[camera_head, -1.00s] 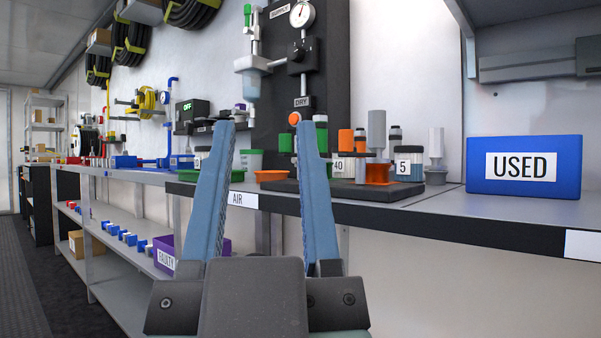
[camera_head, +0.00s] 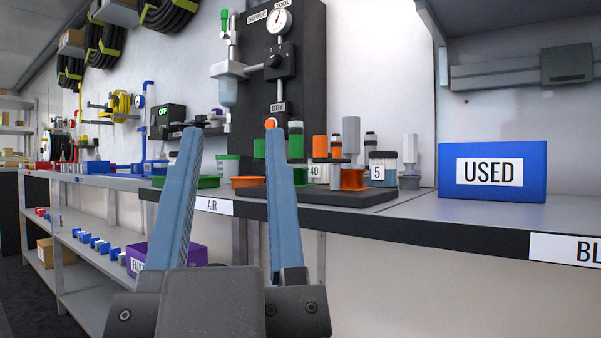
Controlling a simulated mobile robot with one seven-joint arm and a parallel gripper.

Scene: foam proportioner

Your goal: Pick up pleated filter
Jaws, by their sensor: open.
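My gripper (camera_head: 232,133) is open and empty, with its two long blue fingers pointing up in front of the bench. No pleats can be made out on anything, so I cannot tell which thing is the pleated filter. Two plain cylinders stand on the bench to the right of my fingers: a grey cylinder (camera_head: 351,138) behind an orange cup (camera_head: 352,179), and a paler cylinder (camera_head: 410,148) over a grey cup (camera_head: 409,182). Green and orange cylinders, such as the orange cylinder (camera_head: 320,147), stand closer to my right finger. My fingers appear apart from all of them.
A blue bin marked USED (camera_head: 540,170) stands on the bench (camera_head: 440,208) at right. A dark panel (camera_head: 308,80) with a gauge rises behind the small parts. A green tray (camera_head: 208,182) and an orange dish (camera_head: 248,182) lie near the fingers. A purple bin (camera_head: 195,255) sits below.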

